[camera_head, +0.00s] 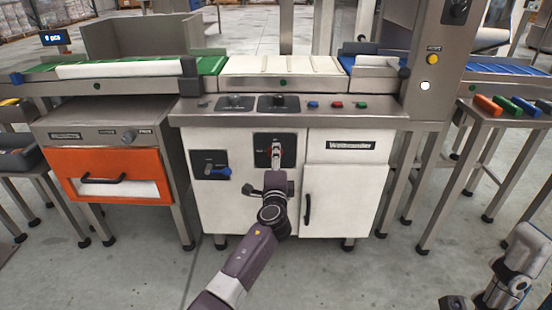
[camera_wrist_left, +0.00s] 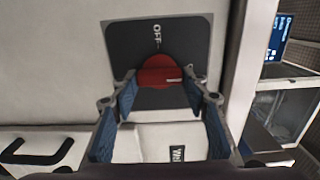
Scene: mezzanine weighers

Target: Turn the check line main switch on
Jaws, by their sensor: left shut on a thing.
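The main switch is a red rotary knob (camera_wrist_left: 158,66) on a dark square plate (camera_wrist_left: 127,48) marked OFF. In the head view its plate (camera_head: 289,145) is on the upper front of the white cabinet (camera_head: 342,185), left of the door. My left gripper (camera_head: 275,163) reaches straight at it and hides part of the knob. In the left wrist view the left gripper's fingers (camera_wrist_left: 160,82) are shut on the knob, one at each side. The knob's handle bar lies sideways in that view. My right arm shows at the lower right, but its gripper cannot be made out.
A second dark plate with a blue lever (camera_head: 221,171) is left of the main switch. The cabinet door has a black handle (camera_head: 307,209). Above are a control ledge (camera_head: 330,105) with buttons and conveyor belts. An orange drawer (camera_head: 108,172) is at the left.

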